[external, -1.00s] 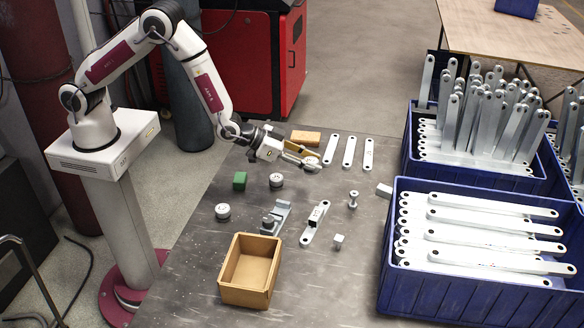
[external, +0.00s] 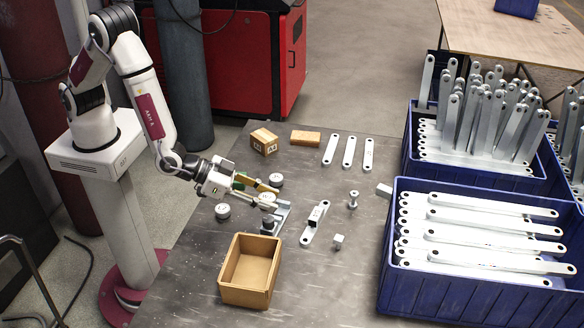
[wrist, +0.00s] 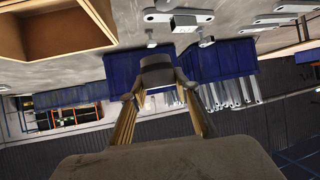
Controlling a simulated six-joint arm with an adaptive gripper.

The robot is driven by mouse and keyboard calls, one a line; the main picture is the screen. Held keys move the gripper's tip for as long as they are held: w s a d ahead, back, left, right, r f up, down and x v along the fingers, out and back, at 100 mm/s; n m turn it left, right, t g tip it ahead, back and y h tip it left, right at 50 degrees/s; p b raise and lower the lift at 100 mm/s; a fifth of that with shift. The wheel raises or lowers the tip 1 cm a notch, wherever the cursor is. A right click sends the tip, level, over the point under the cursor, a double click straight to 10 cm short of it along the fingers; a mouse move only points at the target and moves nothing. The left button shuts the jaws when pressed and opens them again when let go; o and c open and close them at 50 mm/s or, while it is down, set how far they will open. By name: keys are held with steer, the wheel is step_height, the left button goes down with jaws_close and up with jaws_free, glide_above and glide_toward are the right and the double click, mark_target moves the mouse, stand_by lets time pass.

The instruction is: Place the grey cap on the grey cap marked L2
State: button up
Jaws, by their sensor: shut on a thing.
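My gripper (external: 268,193) is shut on a grey cap (external: 267,199) and holds it in the air above the near end of a galvanized bracket (external: 283,215). In the wrist view the cap (wrist: 157,72) sits between my two fingertips. One grey cap (external: 276,180) stands on the table just behind my fingertips. Another grey cap (external: 223,211) stands on the table to the left, below my gripper's body. Both have dark marks on top, too small to read, so I cannot tell which is L2.
An open wooden box (external: 247,272) stands in front. A green block (external: 238,184) is partly hidden behind my gripper. A cardboard box (external: 264,142), a wooden block (external: 305,138) and flat links (external: 349,152) lie farther back. Blue bins (external: 470,287) stand at the right.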

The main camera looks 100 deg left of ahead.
steer(key=s+d, duration=0.2)
steer(key=s, duration=0.3)
steer(key=r+n+g+y, duration=0.1)
steer(key=n+g+y, duration=0.2)
steer(key=n+y, duration=0.25)
glide_above(222, 208)
steer(key=shift+w+f, duration=0.1)
steer(key=shift+f, duration=2.85)
steer(key=shift+f, duration=2.1)
steer(key=shift+f, duration=0.1)
